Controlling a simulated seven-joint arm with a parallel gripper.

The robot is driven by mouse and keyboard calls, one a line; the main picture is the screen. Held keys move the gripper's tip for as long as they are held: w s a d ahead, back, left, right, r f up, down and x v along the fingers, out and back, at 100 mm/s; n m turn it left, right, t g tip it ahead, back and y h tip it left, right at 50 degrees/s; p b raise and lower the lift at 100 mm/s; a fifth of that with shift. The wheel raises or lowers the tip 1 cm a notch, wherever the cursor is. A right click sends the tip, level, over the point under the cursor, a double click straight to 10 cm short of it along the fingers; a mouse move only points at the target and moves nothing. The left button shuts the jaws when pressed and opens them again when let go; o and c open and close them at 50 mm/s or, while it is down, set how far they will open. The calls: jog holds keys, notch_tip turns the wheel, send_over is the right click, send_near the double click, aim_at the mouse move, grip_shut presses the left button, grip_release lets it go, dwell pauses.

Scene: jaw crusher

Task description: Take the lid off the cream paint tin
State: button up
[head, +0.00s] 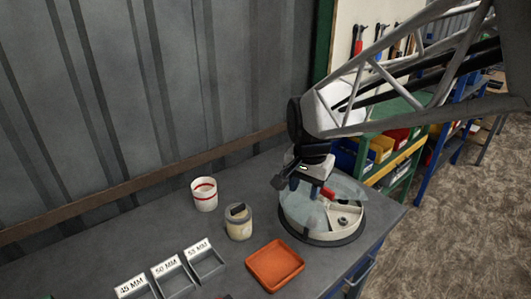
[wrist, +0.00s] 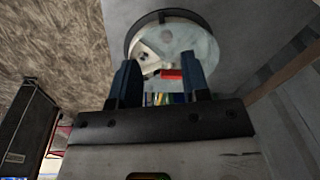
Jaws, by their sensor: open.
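A cream tin (head: 239,227) stands upright on the grey bench in the head view, with a small dark block-like piece on its top; I cannot tell whether that is part of a lid. A whiter tin with a red band (head: 204,196) stands to its left and farther back. My gripper (head: 306,188) is to the right of the cream tin, over a round pale device (head: 318,228) with a clear cover. In the wrist view my gripper (wrist: 162,80) shows two blue fingers apart, with a red piece (wrist: 171,74) of the round device seen between them. The tins are not recognisable in the wrist view.
An orange square tray (head: 274,265) lies in front of the cream tin. Labelled trays, one reading 50 MM (head: 178,275), stand at the front left. A corrugated wall (head: 120,110) rises behind the bench. Shelves with coloured bins (head: 382,149) stand at the right.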

jog(key=w+a+f+m, duration=0.25)
jog(key=w+a, duration=0.35)
jog(key=a, duration=0.3)
jog(key=m+g, duration=0.1)
send_over(238, 206)
notch_tip(238, 206, down, 6)
jog(key=shift+r, duration=0.2)
jog(key=shift+f, duration=1.3)
jog(key=shift+s+f, duration=0.1)
jog(key=shift+f, duration=2.5)
